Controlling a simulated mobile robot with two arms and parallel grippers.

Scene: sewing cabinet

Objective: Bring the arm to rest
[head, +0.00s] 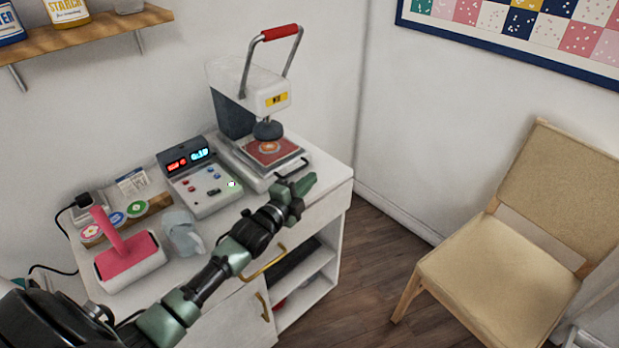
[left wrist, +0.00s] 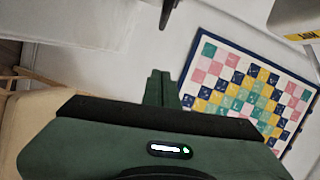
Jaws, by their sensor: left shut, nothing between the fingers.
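My left arm reaches from the lower left across the cabinet in the head view. My left gripper (head: 308,182) is shut and empty, above the cabinet's front right edge. My right gripper is not in view.
A beige chair (head: 490,270) stands at right. A wall shelf (head: 90,38) is at upper left. Open floor (head: 375,255) lies between cabinet and chair.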

